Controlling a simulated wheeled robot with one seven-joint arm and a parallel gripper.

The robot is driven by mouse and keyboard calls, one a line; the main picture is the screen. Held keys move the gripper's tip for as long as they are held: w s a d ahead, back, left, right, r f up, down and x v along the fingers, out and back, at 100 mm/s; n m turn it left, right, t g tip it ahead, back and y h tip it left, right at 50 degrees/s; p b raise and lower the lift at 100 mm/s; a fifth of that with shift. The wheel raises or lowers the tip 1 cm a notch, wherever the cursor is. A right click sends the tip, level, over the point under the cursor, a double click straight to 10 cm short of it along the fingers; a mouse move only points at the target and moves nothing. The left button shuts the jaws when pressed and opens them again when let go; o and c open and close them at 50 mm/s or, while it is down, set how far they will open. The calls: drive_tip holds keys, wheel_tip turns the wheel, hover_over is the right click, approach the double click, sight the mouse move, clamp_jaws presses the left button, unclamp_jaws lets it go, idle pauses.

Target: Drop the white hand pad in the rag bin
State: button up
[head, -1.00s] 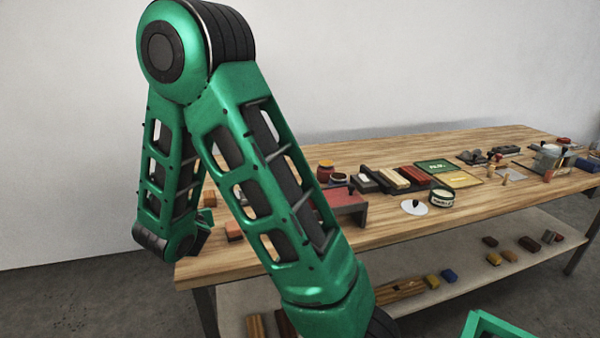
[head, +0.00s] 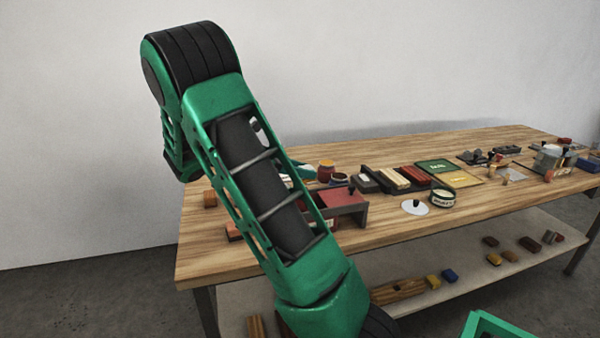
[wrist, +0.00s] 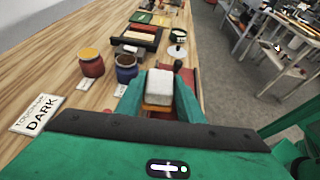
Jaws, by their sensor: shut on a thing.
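My gripper (wrist: 161,92) is shut on the white hand pad (wrist: 159,86), a pale block held between its green fingers in the wrist view. An orange piece shows just under the pad; I cannot tell whether they touch. In the head view my arm hides most of the gripper; a teal finger (head: 303,171) shows past it, above the left part of the table. I cannot make out a rag bin for certain in either view.
On the wooden table (head: 215,260) a red-topped box (head: 342,200), two jars (wrist: 92,64), a "DARK" card (wrist: 36,114), a white disc with a black knob (head: 415,208) and a round tin (head: 442,197) stand near. A lower shelf (head: 470,275) carries several small blocks.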

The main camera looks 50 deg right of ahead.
drive_tip(key=shift+s+a+r+m+g+y, duration=0.1)
drive_tip(key=shift+s+m+g+y, duration=0.2)
drive_tip(key=shift+s+m+g, duration=0.25)
drive_tip(key=shift+f, duration=2.45)
drive_tip(key=o, duration=1.1)
drive_tip(key=shift+o, duration=0.2)
drive_tip(key=v, duration=1.1)
